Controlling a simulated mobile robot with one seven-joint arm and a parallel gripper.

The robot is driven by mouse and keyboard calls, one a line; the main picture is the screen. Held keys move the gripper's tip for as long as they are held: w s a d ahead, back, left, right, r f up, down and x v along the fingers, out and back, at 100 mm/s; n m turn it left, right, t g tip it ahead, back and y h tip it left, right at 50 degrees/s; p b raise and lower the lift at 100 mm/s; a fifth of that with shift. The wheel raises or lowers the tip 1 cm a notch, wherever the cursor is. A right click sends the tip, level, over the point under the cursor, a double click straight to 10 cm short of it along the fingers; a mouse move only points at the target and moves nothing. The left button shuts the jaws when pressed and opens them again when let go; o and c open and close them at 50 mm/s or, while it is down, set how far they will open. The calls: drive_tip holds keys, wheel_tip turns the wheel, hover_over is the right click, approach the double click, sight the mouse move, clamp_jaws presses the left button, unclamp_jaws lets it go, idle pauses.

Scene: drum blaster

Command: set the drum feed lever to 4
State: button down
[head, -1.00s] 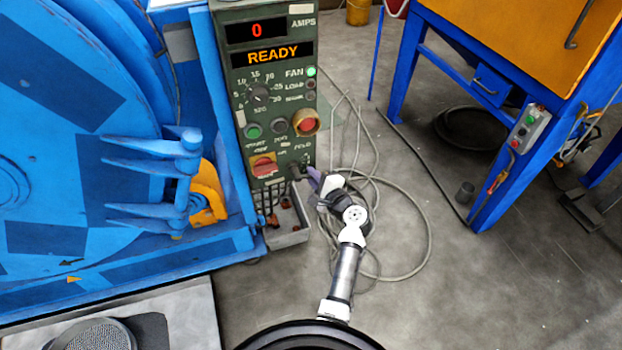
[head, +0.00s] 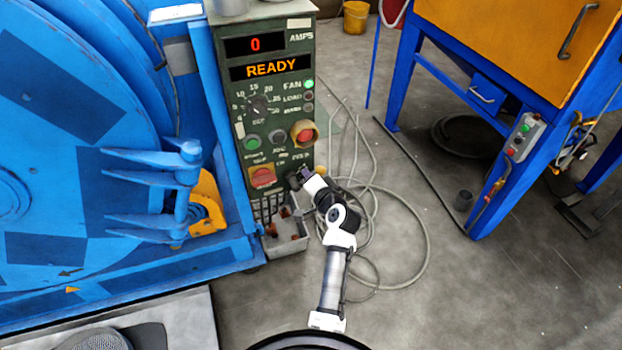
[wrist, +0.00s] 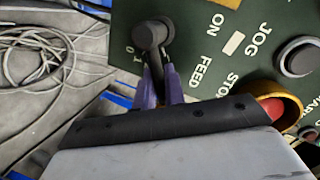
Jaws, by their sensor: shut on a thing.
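The drum feed lever (wrist: 152,38) is a dark grey stem with a round end, on the green control panel (head: 283,158) beside the white FEED lettering. Small scale marks 0 and 1 show next to it in the wrist view; the rest of the scale is hidden. My gripper (wrist: 160,80) has its purple fingers shut on the lever. In the head view my gripper (head: 303,174) is at the panel's lower right and mostly covers the lever, so its setting cannot be read there.
The panel display (head: 271,67) reads READY, with 0 amps above. A red-orange switch (head: 263,177) and a red button in a yellow collar (head: 303,133) are close by. A grey tray (head: 288,240) stands below. Loose cables (head: 425,245) lie on the floor at right.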

drive_tip(key=shift+r+n, duration=0.15)
drive_tip(key=shift+n, duration=0.15)
drive_tip(key=shift+a, duration=0.1)
drive_tip(key=shift+h, duration=0.3)
drive_tip(key=c, duration=1.5)
unclamp_jaws()
drive_tip(key=v, duration=1.4)
